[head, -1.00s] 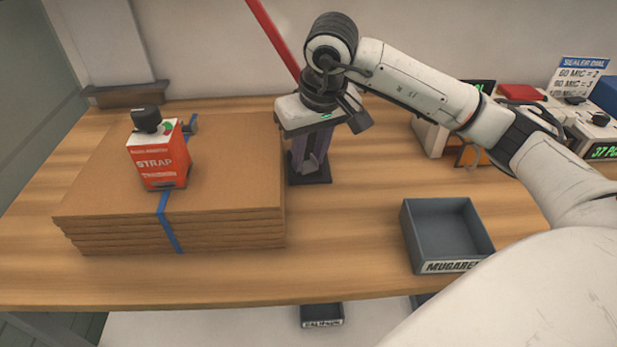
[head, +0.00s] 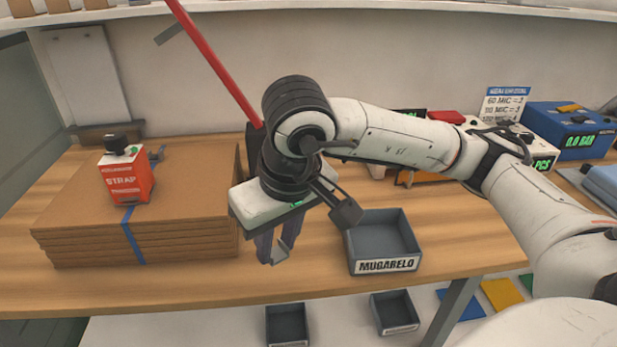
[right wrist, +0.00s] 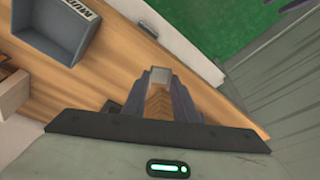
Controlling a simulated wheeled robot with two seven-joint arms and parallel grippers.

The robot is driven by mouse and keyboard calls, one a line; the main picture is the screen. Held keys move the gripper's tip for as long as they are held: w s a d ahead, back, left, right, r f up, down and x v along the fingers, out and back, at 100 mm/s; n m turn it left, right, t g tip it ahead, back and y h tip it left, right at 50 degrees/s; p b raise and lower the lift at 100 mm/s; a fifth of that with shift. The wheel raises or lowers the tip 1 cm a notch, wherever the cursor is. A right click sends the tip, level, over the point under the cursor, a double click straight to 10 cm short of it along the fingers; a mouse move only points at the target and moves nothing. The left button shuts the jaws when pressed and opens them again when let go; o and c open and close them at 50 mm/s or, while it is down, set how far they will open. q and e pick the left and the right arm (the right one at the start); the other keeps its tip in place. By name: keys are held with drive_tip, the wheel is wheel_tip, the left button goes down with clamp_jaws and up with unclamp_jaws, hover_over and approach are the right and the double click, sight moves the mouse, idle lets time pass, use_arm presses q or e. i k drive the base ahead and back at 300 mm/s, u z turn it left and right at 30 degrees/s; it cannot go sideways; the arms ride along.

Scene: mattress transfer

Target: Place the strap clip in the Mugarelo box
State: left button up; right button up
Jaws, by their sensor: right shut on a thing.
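The Mugarelo box (head: 384,265) is an open dark grey tray with a white label, near the table's front edge in the head view. It also shows at the upper left of the right wrist view (right wrist: 40,48). My right gripper (head: 274,258) points down over the table's front part, left of the box and apart from it. In the right wrist view its fingers (right wrist: 160,85) are shut on a small light grey piece (right wrist: 161,75), which I take to be the strap clip. Most of the piece is hidden by the fingers. My left gripper is not in view.
A cardboard stack (head: 130,250) with a blue strap and a red STRAP device (head: 127,180) lies at the left. Two grey trays (head: 288,325) (head: 394,312) stand below the table. A blue device (head: 570,130) stands at the back right. Bare wood lies between stack and box.

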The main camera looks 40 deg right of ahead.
sight(372, 247)
drive_tip(key=k, duration=0.55)
drive_tip(key=u, duration=1.35)
drive_tip(key=i, duration=1)
drive_tip(key=z, duration=2.6)
drive_tip(key=i, duration=0.5)
drive_tip(key=u, duration=0.05)
